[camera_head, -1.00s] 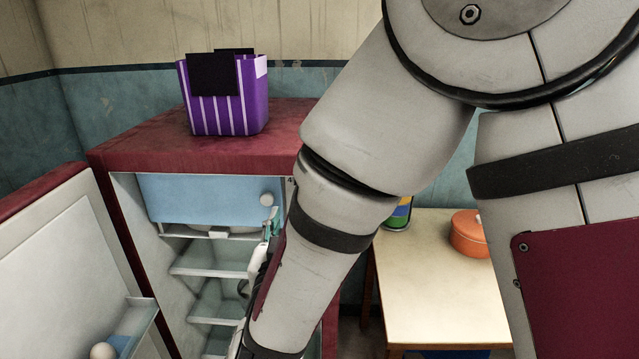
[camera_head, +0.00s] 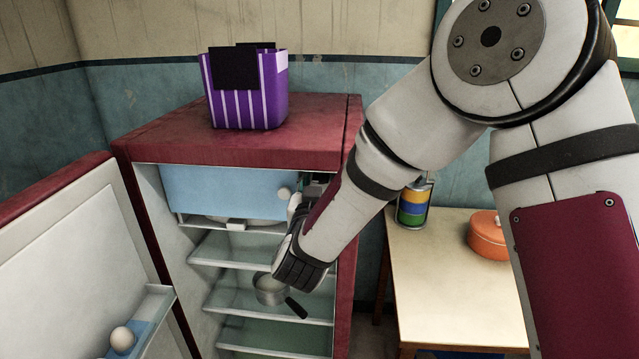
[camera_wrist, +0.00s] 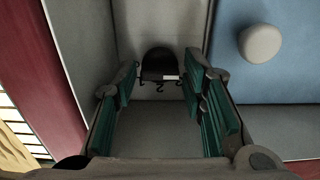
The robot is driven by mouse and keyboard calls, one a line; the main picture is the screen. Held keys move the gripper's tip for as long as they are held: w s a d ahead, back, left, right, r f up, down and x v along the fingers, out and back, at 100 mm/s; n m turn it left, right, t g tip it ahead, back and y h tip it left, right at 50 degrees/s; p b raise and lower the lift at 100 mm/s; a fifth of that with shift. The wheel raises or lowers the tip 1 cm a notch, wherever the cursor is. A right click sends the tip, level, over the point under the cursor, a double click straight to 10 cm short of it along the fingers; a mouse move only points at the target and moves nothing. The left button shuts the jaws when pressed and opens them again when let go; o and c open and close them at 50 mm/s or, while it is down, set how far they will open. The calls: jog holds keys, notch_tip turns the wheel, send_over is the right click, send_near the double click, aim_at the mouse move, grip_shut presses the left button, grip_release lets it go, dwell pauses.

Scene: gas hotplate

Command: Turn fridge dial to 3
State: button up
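The fridge dial (camera_wrist: 160,64) is a dark, rounded knob with a small white mark, on the pale inner wall in the wrist view. My gripper (camera_wrist: 160,92) is open, its green-padded fingers spread left and right with the dial seen in the gap between them. I see no contact; the remaining distance is hard to judge. In the head view my gripper (camera_head: 306,192) is at the upper right of the open fridge (camera_head: 230,150), beside the blue freezer door (camera_head: 225,190). The dial is not clearly visible there, and its number cannot be read.
The freezer door's round knob (camera_wrist: 260,43) is close to the right finger. The open fridge door (camera_head: 75,265) stands at left, with an egg (camera_head: 122,339) on its shelf. A small pan (camera_head: 270,290) sits on a fridge shelf below. A table (camera_head: 455,290) with an orange pot (camera_head: 487,236) stands at right.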

jog(key=shift+w, duration=0.25)
jog(key=c, duration=0.9)
jog(key=shift+m, duration=0.3)
jog(key=m+b, duration=0.2)
jog(key=m, duration=0.2)
jog(key=shift+f, duration=0.1)
jog(key=shift+m+b, duration=1.25)
jog(key=shift+m, duration=0.85)
